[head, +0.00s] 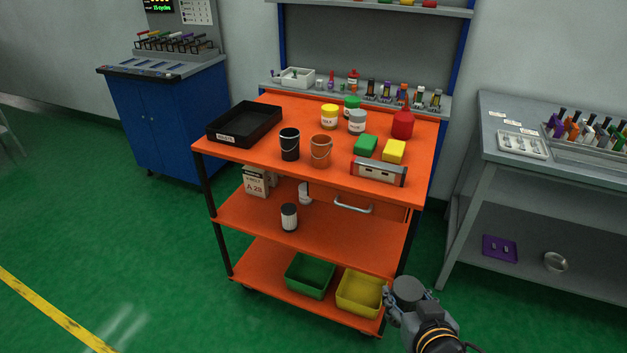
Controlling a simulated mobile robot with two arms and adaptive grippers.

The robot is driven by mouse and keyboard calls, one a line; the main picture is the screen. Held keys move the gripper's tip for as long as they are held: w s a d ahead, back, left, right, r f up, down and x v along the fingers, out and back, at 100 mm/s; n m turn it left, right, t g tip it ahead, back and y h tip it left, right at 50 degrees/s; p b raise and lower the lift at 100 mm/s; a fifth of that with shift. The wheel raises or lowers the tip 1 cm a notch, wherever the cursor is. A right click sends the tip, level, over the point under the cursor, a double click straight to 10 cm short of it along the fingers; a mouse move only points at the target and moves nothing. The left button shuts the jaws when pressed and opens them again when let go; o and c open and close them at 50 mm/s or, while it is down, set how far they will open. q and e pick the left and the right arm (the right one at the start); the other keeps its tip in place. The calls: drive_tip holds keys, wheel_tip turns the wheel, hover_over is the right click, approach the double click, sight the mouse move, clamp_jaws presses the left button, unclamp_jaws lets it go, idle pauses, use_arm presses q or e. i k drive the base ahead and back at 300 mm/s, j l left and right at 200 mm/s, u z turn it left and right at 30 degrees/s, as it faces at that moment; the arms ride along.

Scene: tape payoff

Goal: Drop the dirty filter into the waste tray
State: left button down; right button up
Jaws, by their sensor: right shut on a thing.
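My right gripper (406,300) is at the lower right, in front of the cart's lower right corner. It is shut on a dark grey cylinder (408,287), which looks like the dirty filter; the fingers partly hide its sides. The waste tray (234,138) is black and shallow with a white label, too small to read surely. It stands at the left end of the orange cart's top, far up and left of my right gripper. A white pleated filter with dark ends (289,218) stands upright on the middle shelf. My left gripper is not in view.
The orange cart (250,155) also carries two small buckets, several jars, green and yellow blocks and a grey framed holder (378,172). Green (310,276) and yellow (360,292) bins sit on its bottom shelf. A grey bench (545,170) stands right, with floor between.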

sight(252, 127)
drive_tip(key=i+j, duration=0.2)
drive_tip(key=j, duration=0.15)
drive_tip(key=i+j+z, duration=0.1)
drive_tip(key=i+j, duration=0.3)
drive_tip(key=j, duration=0.25)
drive_tip(key=i+j+z, duration=0.1)
drive_tip(key=j, duration=0.25)
drive_tip(key=i+j, duration=0.25)
drive_tip(key=i+j+z, duration=0.1)
drive_tip(key=j, duration=0.35)
drive_tip(key=i, duration=0.1)
